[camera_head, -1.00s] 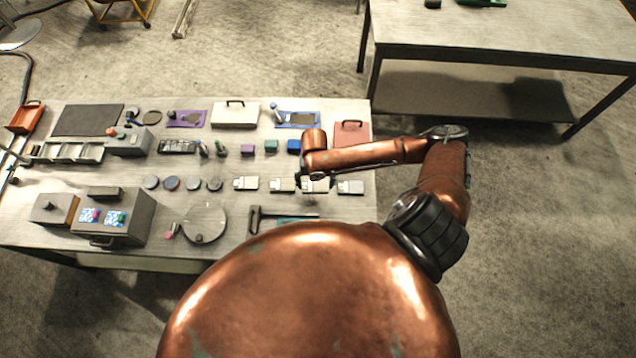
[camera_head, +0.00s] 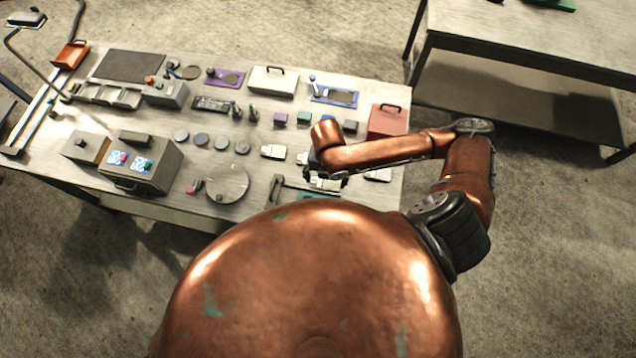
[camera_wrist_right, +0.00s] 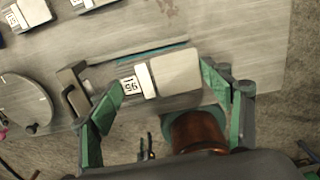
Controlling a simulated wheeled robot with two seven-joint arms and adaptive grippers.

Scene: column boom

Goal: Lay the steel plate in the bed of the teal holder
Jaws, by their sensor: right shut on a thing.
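My right gripper (camera_wrist_right: 165,100) is shut on a steel plate (camera_wrist_right: 175,72), a flat silver block with a white printed label near its left end. The plate also shows under the gripper in the head view (camera_head: 325,184), in front of the row of similar plates. The teal holder (camera_wrist_right: 145,54) shows only as a thin teal strip behind the plate in the wrist view; the plate and fingers hide most of it. In the head view a teal bit (camera_head: 318,195) shows beside my body. I cannot tell whether plate and holder touch. My left gripper is out of view.
A dark-handled bar tool (camera_head: 276,190) lies left of the plate. A round grey disc (camera_head: 228,184) lies farther left. Similar plates (camera_head: 272,151) stay in the row behind. A red case (camera_head: 388,121) stands at the table's right edge, near my forearm.

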